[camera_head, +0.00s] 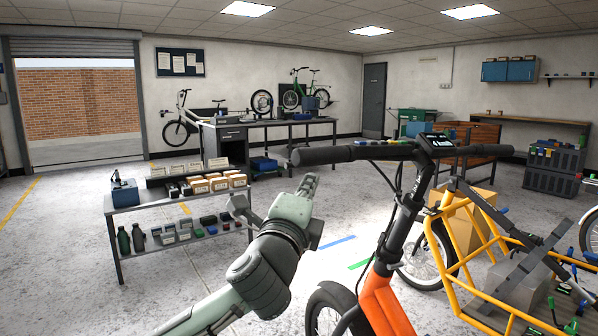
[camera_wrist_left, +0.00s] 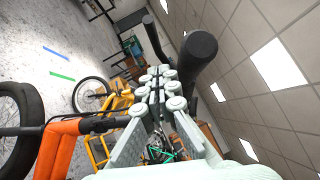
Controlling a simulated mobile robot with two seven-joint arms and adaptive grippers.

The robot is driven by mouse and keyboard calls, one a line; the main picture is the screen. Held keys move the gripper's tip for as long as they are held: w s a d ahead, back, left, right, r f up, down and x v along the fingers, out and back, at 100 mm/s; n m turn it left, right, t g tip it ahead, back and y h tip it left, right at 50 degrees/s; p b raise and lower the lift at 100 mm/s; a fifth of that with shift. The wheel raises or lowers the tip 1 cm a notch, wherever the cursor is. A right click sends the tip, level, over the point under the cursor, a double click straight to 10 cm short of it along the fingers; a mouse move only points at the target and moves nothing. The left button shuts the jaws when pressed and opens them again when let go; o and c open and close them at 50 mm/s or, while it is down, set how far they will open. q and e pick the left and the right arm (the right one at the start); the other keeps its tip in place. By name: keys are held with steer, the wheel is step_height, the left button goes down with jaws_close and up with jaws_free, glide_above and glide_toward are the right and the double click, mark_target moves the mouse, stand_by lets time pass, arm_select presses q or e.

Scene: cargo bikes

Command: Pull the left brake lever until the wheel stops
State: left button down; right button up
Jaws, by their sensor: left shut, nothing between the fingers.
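The orange bike's handlebar has a long black left grip (camera_head: 322,155), which also shows close up in the wrist view (camera_wrist_left: 191,60). The left brake lever cannot be clearly made out in either view. My left gripper (camera_head: 309,183) is shut and empty, just below the outer end of the grip and apparently apart from it. In the wrist view its closed fingers (camera_wrist_left: 162,75) point up, beside the grip. The front wheel (camera_head: 328,307) is partly cut off at the bottom; whether it turns cannot be told. My right gripper is not in view.
The orange frame (camera_head: 385,300) and stem stand right of my left arm. A yellow cargo frame (camera_head: 465,262) with another wheel (camera_head: 428,262) lies further right. A grey shelf table (camera_head: 180,200) with boxes and bottles stands at left. Floor between them is clear.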

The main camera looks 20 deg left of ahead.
arm_select(q)
steer(key=w+a, duration=0.1)
steer(key=w+a+r, duration=0.1)
steer(key=a, duration=0.1)
steer(key=shift+w+p, duration=0.3)
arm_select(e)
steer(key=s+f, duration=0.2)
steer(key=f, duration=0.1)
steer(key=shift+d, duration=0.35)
arm_select(q)
steer(key=h+b, duration=0.1)
steer(key=w+a+m+h+b, duration=0.1)
steer(key=h, duration=0.1)
steer(key=w+a+f+h+b, duration=0.1)
steer(key=shift+w+a+m+t+h, duration=0.1)
steer(key=shift+w+m+t+h, duration=0.1)
steer(key=shift+m+t+h, duration=0.15)
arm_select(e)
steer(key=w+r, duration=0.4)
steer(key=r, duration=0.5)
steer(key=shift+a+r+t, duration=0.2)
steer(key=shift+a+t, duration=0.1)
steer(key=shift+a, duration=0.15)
arm_select(q)
steer(key=shift+a, duration=0.1)
